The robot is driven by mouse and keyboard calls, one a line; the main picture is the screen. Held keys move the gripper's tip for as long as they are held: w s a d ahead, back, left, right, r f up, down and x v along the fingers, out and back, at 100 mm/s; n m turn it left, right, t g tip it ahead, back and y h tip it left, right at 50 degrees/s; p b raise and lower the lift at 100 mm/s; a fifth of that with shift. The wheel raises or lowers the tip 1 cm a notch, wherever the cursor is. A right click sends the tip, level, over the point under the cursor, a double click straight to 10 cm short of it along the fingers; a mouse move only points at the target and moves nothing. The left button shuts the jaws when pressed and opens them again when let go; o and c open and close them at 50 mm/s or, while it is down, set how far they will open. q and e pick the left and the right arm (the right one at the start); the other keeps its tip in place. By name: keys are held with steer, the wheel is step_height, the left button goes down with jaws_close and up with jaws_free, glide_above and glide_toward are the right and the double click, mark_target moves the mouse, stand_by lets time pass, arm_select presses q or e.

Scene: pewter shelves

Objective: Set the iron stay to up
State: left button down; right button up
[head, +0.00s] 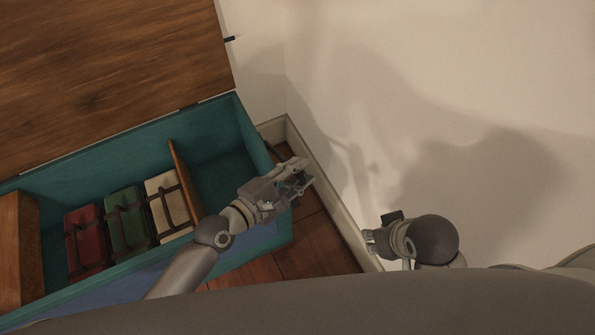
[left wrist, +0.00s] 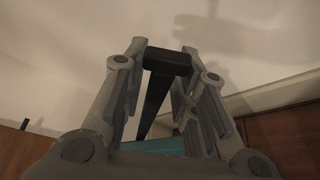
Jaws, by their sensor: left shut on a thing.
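The iron stay (left wrist: 157,92) is a dark bar with a thick block-like end. In the left wrist view it runs from the teal chest edge up between the fingers. My left gripper (head: 301,176) is over the chest's right end and is shut on the stay near its thick end; the gripper's fingers also show in the left wrist view (left wrist: 166,75). In the head view the held part of the stay is mostly hidden by the gripper. My right gripper (head: 372,240) is by the white wall, away from the stay; its fingers are too unclear to judge.
The teal chest (head: 262,140) has its wooden lid (head: 100,75) raised. Inside are a red book (head: 84,235), a green one (head: 126,215) and a cream one (head: 165,203), beside a wooden divider (head: 184,178). A small dark peg (head: 230,39) juts from the lid's edge. The wall is close on the right.

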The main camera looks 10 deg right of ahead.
stand_by(0.5)
arm_select(q)
steer(key=c, duration=1.4)
jaws_free()
steer(key=shift+w, duration=0.1)
steer(key=v, duration=1.2)
